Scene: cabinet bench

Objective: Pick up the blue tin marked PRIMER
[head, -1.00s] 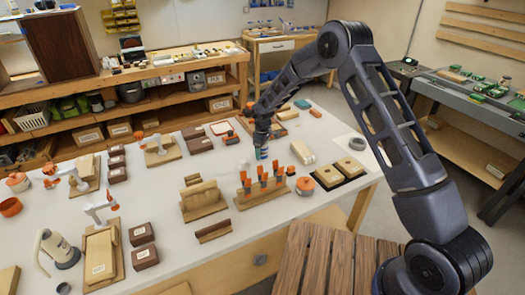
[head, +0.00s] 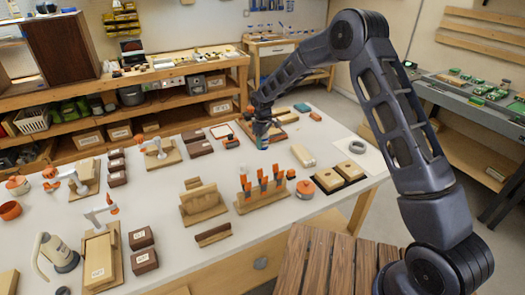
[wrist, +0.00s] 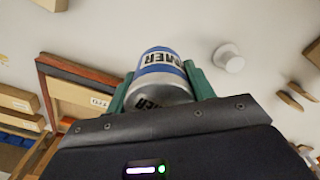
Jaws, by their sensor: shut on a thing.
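The blue tin (wrist: 160,57) shows in the wrist view, between the two green fingers of my gripper (wrist: 160,88). It has a blue band, a silver lower part and dark letters ending in MER; the rest of its marking is turned away. My gripper is shut on the tin, one finger at each side. In the head view my gripper (head: 262,132) is over the far part of the white bench, and the tin (head: 262,143) is a small blue shape below it. I cannot tell how far its base is from the bench top.
A wooden rack with orange-handled tools (head: 262,198) stands nearer on the bench. An orange and dark item (head: 231,143) stands close left of my gripper.

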